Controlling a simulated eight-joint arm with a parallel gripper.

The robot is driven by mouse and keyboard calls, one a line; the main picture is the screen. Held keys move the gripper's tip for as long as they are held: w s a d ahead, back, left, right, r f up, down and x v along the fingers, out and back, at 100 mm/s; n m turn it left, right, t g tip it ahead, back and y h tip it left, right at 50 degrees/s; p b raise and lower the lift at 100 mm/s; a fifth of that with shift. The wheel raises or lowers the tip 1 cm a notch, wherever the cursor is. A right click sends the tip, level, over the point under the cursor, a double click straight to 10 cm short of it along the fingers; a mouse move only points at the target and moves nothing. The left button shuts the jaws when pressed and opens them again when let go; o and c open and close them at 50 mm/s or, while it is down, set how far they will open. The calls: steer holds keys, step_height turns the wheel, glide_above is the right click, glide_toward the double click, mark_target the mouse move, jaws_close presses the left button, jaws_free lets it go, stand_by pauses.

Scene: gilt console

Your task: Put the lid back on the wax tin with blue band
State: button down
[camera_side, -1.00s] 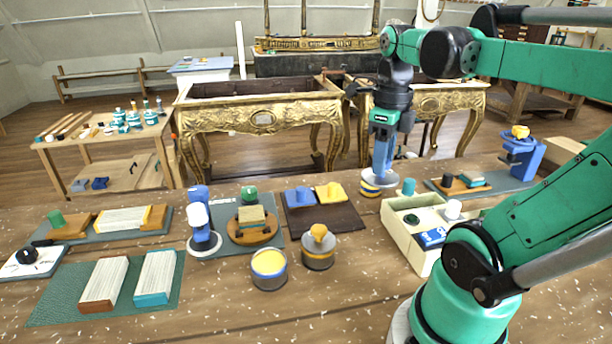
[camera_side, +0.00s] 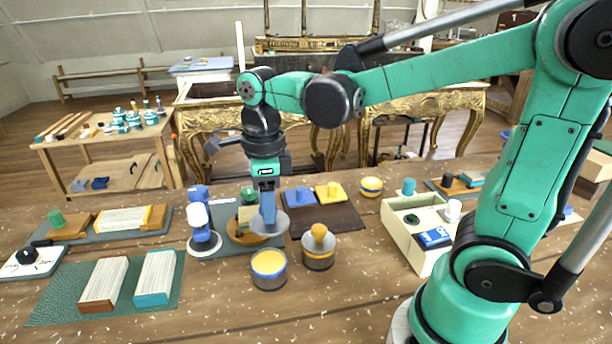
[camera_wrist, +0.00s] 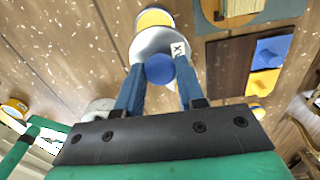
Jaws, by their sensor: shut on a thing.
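The wax tin with blue band (camera_side: 268,270) stands open on the bench, yellow wax showing at its top. My gripper (camera_side: 267,205) is shut on the blue knob (camera_wrist: 160,70) of a pale grey lid (camera_side: 270,226). The lid hangs above and behind the tin in the side view, apart from it. In the wrist view the lid (camera_wrist: 150,40) partly covers the tin (camera_wrist: 154,17), whose yellow wax shows past its edge. A small white tag marked X (camera_wrist: 178,49) is on the lid.
A second tin (camera_side: 318,258) with a yellow band and yellow knob stands just right of the open tin. A blue-and-white stand (camera_side: 203,230) is to the left. A dark mat (camera_side: 335,218) with blue and yellow pieces lies behind. Bench in front is clear.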

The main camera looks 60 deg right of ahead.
mark_target(265, 227)
steer(key=shift+w+a+f, duration=0.1)
steer(key=shift+a+f, duration=0.35)
steer(key=shift+a, duration=0.05)
steer(key=shift+f, duration=3)
steer(key=shift+f, duration=0.15)
jaws_free()
steer(key=shift+r, duration=3.5)
